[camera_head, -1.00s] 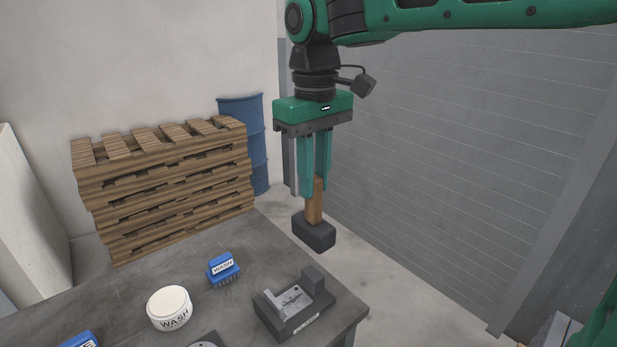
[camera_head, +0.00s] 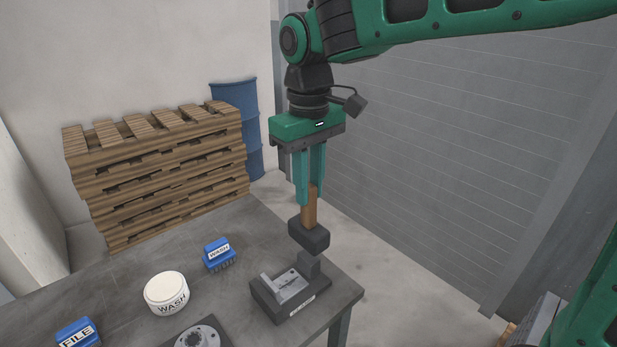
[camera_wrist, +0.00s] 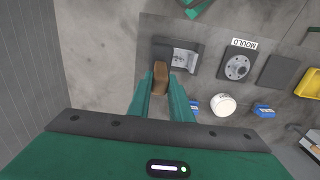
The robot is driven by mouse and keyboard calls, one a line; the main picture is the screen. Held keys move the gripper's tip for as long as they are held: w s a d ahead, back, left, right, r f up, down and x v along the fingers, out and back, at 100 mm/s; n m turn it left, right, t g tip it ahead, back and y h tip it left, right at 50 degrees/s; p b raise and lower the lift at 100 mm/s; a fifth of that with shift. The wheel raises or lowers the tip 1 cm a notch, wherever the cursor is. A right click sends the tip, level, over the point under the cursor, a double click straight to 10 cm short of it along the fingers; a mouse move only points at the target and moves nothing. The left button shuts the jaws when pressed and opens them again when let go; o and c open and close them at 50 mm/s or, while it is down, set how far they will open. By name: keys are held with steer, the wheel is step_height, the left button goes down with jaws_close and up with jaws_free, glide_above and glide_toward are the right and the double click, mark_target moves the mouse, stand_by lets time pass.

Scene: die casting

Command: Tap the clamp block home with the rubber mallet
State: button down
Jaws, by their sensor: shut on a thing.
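My gripper (camera_head: 309,192) is shut on the wooden handle of the rubber mallet (camera_head: 309,236), whose black head hangs downward. The mallet's handle also shows between my fingers in the wrist view (camera_wrist: 160,77). The mallet head is above the back right part of a dark fixture (camera_head: 262,299) on the table, and in the head view it overlaps the top of the dark clamp block (camera_head: 309,265). I cannot tell whether they touch. A grey metal piece (camera_head: 285,285) lies in the fixture, left of the clamp block.
On the grey table (camera_head: 120,290) stand a white WASH tub (camera_head: 166,291), a blue WASH brush (camera_head: 219,254), a blue FILE brush (camera_head: 77,333) and a round metal mould (camera_head: 203,338). Stacked pallets (camera_head: 165,175) and a blue barrel (camera_head: 238,110) stand behind. A yellow bin (camera_wrist: 308,84) shows in the wrist view.

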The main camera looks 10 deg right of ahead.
mark_target(309, 211)
steer(key=shift+f, duration=2.7)
steer(key=shift+r, duration=0.15)
steer(key=shift+r, duration=2.15)
step_height(309, 211, down, 5)
steer(key=shift+f, duration=0.15)
